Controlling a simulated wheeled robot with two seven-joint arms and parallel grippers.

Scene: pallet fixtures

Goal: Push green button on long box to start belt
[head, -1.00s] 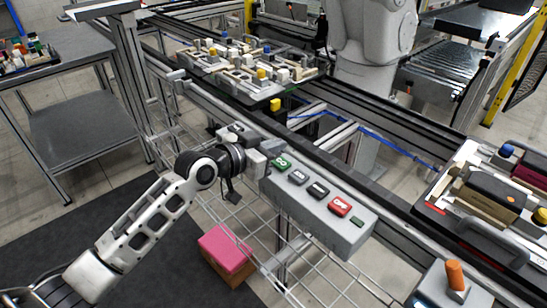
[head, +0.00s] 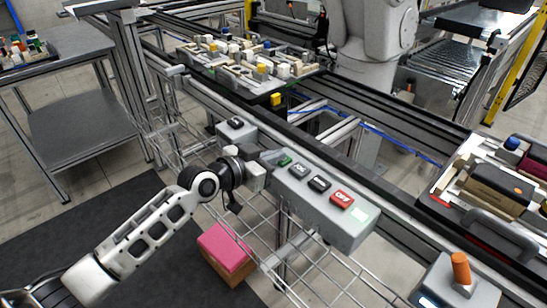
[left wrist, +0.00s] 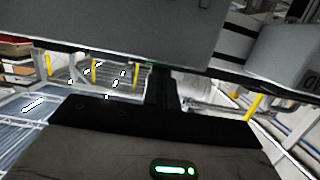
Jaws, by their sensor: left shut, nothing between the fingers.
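The long grey box (head: 330,215) stands beside the conveyor rail in the head view, with a row of buttons on its sloped top. The green button (head: 286,161) is at its far left end, partly hidden by my gripper. Two dark buttons and a red OFF button (head: 342,199) follow to the right. In the left wrist view a grey box surface (left wrist: 120,30) fills the top. My right gripper is not in view.
A small grey box with a dark button (head: 236,130) stands left of the long box. A wire rack and a pink-topped box (head: 226,250) lie below. A loaded pallet (head: 245,65) is on the conveyor behind. A grey box with an orange knob (head: 460,268) is lower right.

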